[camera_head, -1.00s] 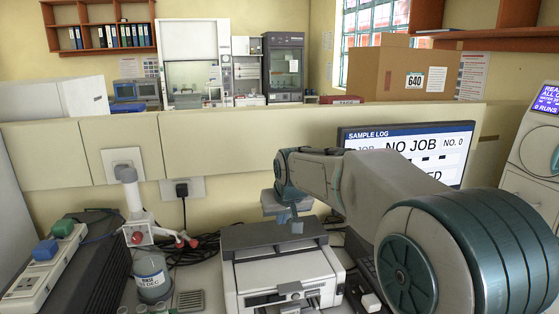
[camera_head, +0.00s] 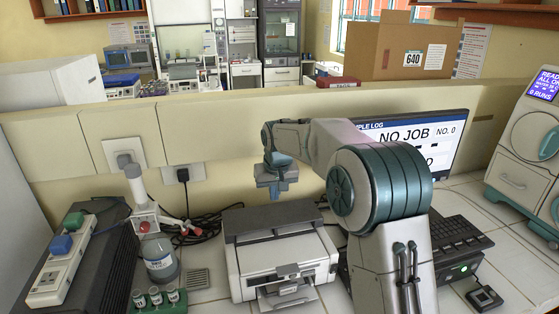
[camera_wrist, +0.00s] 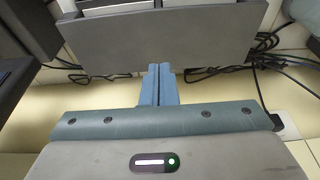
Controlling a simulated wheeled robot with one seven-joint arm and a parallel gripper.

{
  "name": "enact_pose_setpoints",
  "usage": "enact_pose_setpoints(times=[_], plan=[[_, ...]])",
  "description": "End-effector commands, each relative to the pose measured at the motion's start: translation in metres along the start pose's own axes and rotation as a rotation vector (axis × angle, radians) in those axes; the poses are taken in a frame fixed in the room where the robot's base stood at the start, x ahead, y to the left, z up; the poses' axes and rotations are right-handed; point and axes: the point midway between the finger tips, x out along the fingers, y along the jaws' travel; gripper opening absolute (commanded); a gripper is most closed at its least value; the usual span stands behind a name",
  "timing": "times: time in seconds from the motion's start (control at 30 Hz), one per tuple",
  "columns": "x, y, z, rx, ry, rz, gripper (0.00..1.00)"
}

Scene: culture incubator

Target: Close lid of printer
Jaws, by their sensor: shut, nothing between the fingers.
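The printer (camera_head: 282,262) is a white box on the bench in the head view, with a dark grey lid panel (camera_head: 268,219) along its upper rear. I cannot tell the lid's exact angle. The lid shows in the wrist view as a wide grey panel (camera_wrist: 160,45) with pale printer parts beyond it. My gripper (camera_head: 279,194) points down above and behind the panel's rear edge in the head view. In the wrist view its blue fingers (camera_wrist: 158,70) are together and empty, close to the panel's near edge; contact is not clear.
A monitor (camera_head: 440,145) and black keyboard (camera_head: 458,238) stand right of the printer, partly behind my arm. A bottle (camera_head: 158,260), small vials (camera_head: 156,296) and a power strip (camera_head: 60,262) are at left. Cables (camera_head: 190,230) lie behind. A low partition (camera_head: 230,130) closes the back.

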Motion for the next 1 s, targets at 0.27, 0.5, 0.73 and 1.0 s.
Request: enact_pose_setpoints(times=[0.27,0.5,0.73,1.0], plan=[[-0.033,0.002,-0.017,0.001,0.006,0.002,0.0],[-0.074,0.002,-0.016,0.002,0.005,0.001,0.0],[-0.093,0.002,-0.015,0.003,0.002,0.001,0.0],[-0.116,0.021,0.023,0.024,0.006,0.023,0.0]])
